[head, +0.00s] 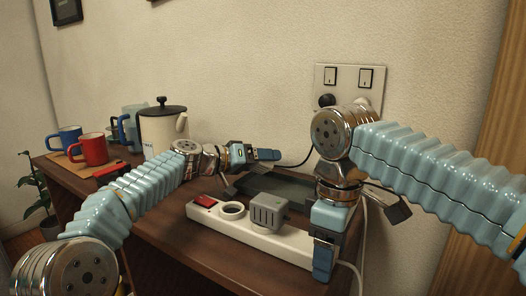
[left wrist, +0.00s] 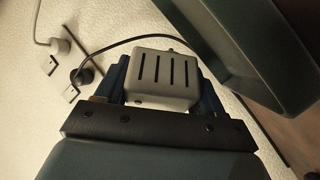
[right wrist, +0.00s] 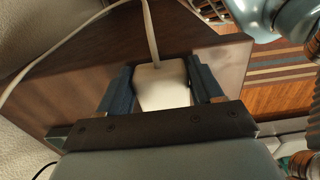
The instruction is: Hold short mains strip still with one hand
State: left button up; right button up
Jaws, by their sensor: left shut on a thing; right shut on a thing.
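The short white mains strip (head: 262,240) lies on the brown table with a red switch (head: 206,201) at its left end, a round socket (head: 231,210) and a grey slotted adapter (head: 268,211) on it. My right gripper (head: 323,262) is shut on the strip's right end. In the right wrist view, the white strip end (right wrist: 162,85) sits between the fingers (right wrist: 163,88). My left gripper (head: 262,154) is behind the strip, near the wall. In the left wrist view, its fingers (left wrist: 163,82) are shut on a grey slotted block (left wrist: 163,70) with a black cable.
A dark tray (head: 290,187) lies behind the strip. Wall sockets (head: 348,77) hold a black plug (head: 327,100). A white kettle (head: 160,130), a red mug (head: 90,150) and a blue mug (head: 66,139) stand at the left. A white cable (right wrist: 148,25) leaves the strip's end.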

pick_arm(q)
jog(key=shift+f, duration=0.5)
pick_arm(e)
jog(key=shift+f, duration=0.15)
pick_arm(q)
jog(key=o, duration=1.1)
notch_tip(320, 180, up, 10)
jog(key=shift+s+r, duration=0.1)
pick_arm(e)
jog(key=o, duration=1.3)
jog(key=shift+w, duration=0.1)
jog(key=shift+o, duration=0.2)
